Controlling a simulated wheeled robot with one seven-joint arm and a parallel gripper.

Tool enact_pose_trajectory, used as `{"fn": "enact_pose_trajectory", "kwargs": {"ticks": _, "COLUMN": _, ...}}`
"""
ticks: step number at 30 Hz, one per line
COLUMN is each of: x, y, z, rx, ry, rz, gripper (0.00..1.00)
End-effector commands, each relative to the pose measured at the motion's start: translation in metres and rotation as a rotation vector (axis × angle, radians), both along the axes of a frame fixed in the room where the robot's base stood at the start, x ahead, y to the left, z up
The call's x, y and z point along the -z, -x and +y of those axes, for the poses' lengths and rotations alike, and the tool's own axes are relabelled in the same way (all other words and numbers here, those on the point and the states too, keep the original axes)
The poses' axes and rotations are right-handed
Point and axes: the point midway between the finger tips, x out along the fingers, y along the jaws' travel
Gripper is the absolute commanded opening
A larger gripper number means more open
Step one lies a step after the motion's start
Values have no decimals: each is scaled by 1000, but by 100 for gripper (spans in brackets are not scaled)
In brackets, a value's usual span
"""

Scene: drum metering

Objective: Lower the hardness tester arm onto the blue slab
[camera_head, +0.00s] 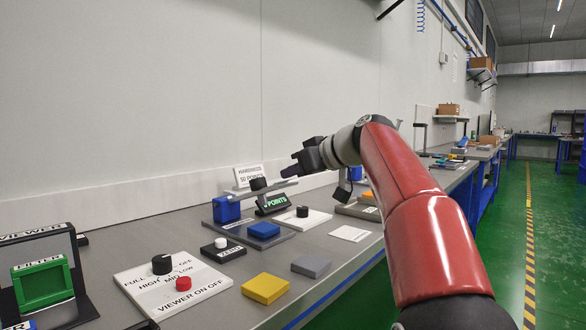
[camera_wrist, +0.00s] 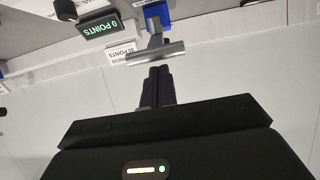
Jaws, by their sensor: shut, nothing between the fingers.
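The hardness tester stands on a grey base plate (camera_head: 284,237) on the bench, with a blue post (camera_head: 226,209) at its left. Its pale arm (camera_head: 270,188) is raised above the blue slab (camera_head: 263,230), with a clear gap between them. The slab lies flat on the plate. The display (camera_head: 272,203) reads 0 POINTS in the wrist view (camera_wrist: 101,28). My gripper (camera_head: 288,172) is shut and empty, its fingertips close to the arm's right end. In the wrist view, the fingertips (camera_wrist: 160,70) are by a grey crossbar (camera_wrist: 145,55); contact is unclear.
A white sign (camera_head: 249,174) stands behind the tester. A white plate with a black knob (camera_head: 303,213) is to its right. Yellow (camera_head: 265,288) and grey (camera_head: 311,265) slabs lie in front.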

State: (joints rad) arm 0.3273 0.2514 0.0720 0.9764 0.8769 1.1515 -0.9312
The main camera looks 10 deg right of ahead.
Motion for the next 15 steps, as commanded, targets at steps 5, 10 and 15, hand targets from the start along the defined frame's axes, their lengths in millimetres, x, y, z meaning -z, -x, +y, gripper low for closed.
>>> {"fn": "enact_pose_trajectory", "kwargs": {"ticks": 5, "x": 0, "y": 0, "z": 0, "rx": 0, "ry": 0, "rz": 0, "gripper": 0}}
{"fn": "enact_pose_trajectory", "kwargs": {"ticks": 10, "x": 11, "y": 2, "z": -1, "rx": 0, "ry": -12, "rz": -16, "gripper": 0}}
{"fn": "enact_pose_trajectory", "kwargs": {"ticks": 15, "x": 29, "y": 6, "z": -5, "rx": 0, "ry": -42, "rz": -57, "gripper": 0}}
